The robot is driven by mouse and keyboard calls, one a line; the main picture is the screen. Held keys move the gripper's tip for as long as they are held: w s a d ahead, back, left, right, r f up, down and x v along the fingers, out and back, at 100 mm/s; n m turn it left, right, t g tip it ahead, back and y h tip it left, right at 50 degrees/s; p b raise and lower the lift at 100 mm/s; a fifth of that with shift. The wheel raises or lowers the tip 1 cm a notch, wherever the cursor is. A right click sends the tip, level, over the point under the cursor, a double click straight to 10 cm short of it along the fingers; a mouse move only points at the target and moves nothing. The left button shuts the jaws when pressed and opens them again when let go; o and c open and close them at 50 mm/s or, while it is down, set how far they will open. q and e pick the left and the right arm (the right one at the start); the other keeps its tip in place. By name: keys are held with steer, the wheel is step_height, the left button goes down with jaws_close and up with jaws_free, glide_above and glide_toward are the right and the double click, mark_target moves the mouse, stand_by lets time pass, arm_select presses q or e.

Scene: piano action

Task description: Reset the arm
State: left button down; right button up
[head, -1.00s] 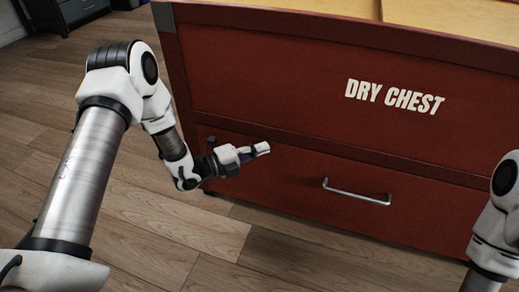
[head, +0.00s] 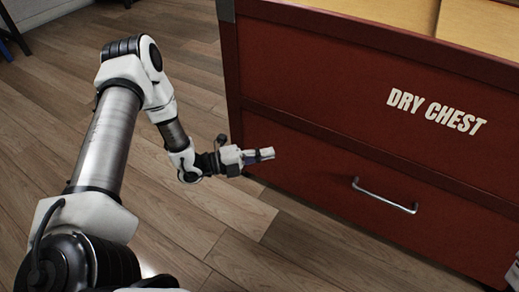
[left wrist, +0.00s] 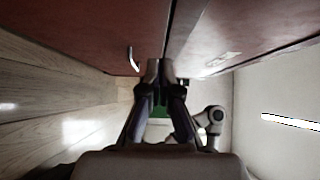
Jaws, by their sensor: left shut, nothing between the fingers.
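My left gripper (head: 262,155) is shut and empty, held out in front of the lower left part of the red chest. In the left wrist view its two fingers (left wrist: 160,72) are together with nothing between them. My left arm reaches down from the left side of the head view and is bent at the elbow. My right gripper does not show in the head view. A white arm part, which I take to be my right arm (left wrist: 211,120), shows in the left wrist view.
The red chest (head: 330,85) labelled DRY CHEST fills the right side. Its lower drawer looks shut and has a metal handle (head: 385,196), also visible in the left wrist view (left wrist: 132,59). Light wooden contents (head: 480,28) show at its top. The wooden floor (head: 50,130) at left is clear.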

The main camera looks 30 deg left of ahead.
arm_select(q)
steer(key=s+d+m+g+h+p, duration=0.35)
steer(key=s+d+g, duration=0.35)
steer(key=s+d, duration=0.3)
steer(key=s+d+f+m+g+y, duration=0.1)
steer(key=s+d+m+g, duration=0.3)
steer(key=s, duration=0.3)
steer(key=s+d+f+m+g+y, duration=0.1)
steer(key=s+d+m+g+y, duration=0.1)
steer(key=s+m+g, duration=0.35)
steer(key=s+a+f+m+g+y+p, duration=0.1)
steer(key=s+a+f+m+g+y, duration=0.2)
steer(key=s+m, duration=0.35)
steer(key=s+a+m+g+y+p, duration=0.1)
steer(key=s+a+m+g+y, duration=0.2)
steer(key=s+m+y, duration=0.3)
steer(key=s+a+f+m+t+y, duration=0.2)
steer(key=a+f+m+t+y, duration=0.15)
steer(key=a+m, duration=0.4)
steer(key=w+d+f+m+t, duration=0.1)
steer(key=w+f+m+t, duration=0.1)
steer(key=w+m+t, duration=0.7)
step_height(320, 180, up, 38)
steer(key=w+m+g+p, duration=0.1)
steer(key=m+g+p, duration=0.2)
steer(key=p, duration=3.5)
steer(key=shift+w+y, duration=0.2)
steer(key=shift+y, duration=0.1)
